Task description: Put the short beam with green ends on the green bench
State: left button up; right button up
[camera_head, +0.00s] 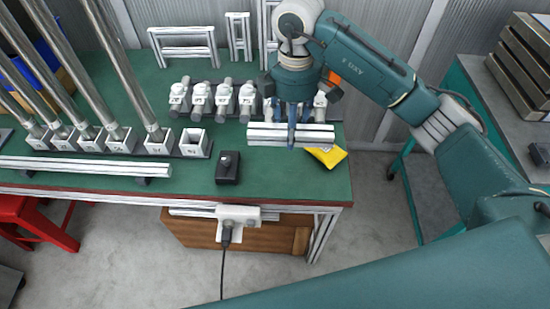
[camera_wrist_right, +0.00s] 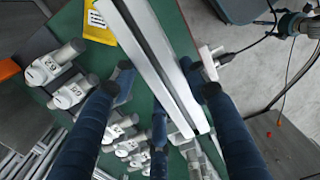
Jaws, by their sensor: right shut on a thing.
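A short silver beam (camera_head: 291,134) is held level by my right gripper (camera_head: 292,130), near the right end of the green bench (camera_head: 295,185). In the right wrist view the beam (camera_wrist_right: 155,60) runs between the dark blue fingers of the gripper (camera_wrist_right: 165,95), which are shut on it. Green on its ends cannot be made out. The beam shows over the bench top; whether it touches the bench is not clear. My left gripper is not in view.
A yellow packet (camera_head: 328,156) lies by the beam's right end. A black box (camera_head: 228,168) stands in front. Several numbered clamps (camera_head: 223,99) line up behind. A long rail (camera_head: 85,166) and upright tubes in white sockets (camera_head: 159,141) fill the left. The front right bench top is clear.

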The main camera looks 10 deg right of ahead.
aim_at(287, 177)
notch_tip(287, 177, down, 17)
jog(key=shift+f+p, duration=0.1)
jog(key=shift+p, duration=0.65)
jog(key=shift+f, duration=0.3)
jog(key=shift+f, duration=0.15)
jog(key=o, duration=1.4)
jog(key=shift+r, duration=0.3)
notch_tip(287, 177, up, 12)
jog(key=shift+f+b, duration=0.1)
jog(key=shift+b, duration=0.85)
